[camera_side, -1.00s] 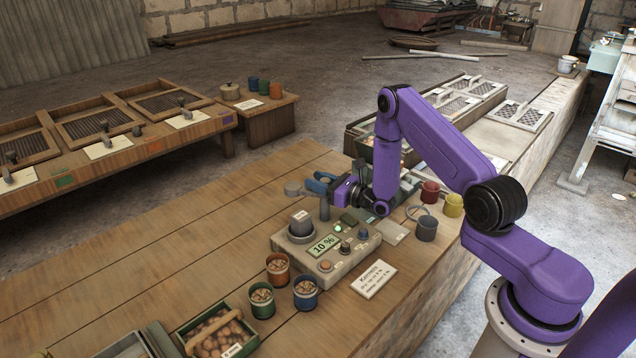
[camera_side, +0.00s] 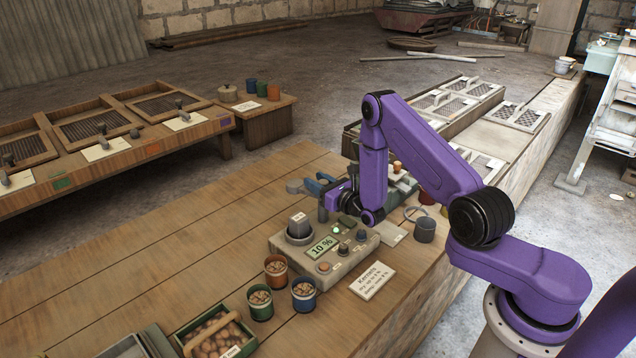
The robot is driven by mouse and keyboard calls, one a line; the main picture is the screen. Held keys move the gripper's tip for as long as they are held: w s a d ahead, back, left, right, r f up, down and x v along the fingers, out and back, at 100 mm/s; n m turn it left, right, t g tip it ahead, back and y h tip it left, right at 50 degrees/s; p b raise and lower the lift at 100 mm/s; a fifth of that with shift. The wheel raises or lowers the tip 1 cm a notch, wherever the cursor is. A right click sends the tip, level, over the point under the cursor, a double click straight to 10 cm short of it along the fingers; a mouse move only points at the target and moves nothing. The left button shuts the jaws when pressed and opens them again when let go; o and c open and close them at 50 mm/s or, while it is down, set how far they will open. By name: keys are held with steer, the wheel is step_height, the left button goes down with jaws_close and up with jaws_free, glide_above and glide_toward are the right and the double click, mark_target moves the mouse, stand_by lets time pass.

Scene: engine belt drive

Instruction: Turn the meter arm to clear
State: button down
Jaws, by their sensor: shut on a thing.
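The grey meter (camera_side: 322,250) sits on the wooden bench with "10 %" on its display and a green light lit. A dark round cup (camera_side: 299,226) stands on its left end, with knobs along its right side. My gripper (camera_side: 324,206) is low at the meter's back edge, right of the dark cup. It is shut on a thin dark upright piece, which looks like the meter arm. The fingers and the held part are small and partly hidden, so the arm's exact angle cannot be told.
A blue-handled tool (camera_side: 317,184) lies just behind my gripper. A "Kernels" card (camera_side: 372,280) lies in front of the meter. Cups of kernels (camera_side: 277,270) stand at left front, and a grey cup (camera_side: 425,230) at right.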

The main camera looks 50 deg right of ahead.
steer(key=c, duration=0.8)
jaws_free()
steer(key=shift+s, duration=0.1)
steer(key=shift+s+a, duration=0.2)
steer(key=shift+s, duration=2.65)
steer(key=shift+s+a, duration=0.15)
steer(key=shift+s, duration=2.75)
steer(key=shift+s+a, duration=0.2)
steer(key=shift+s, duration=2.65)
steer(key=shift+c, duration=0.2)
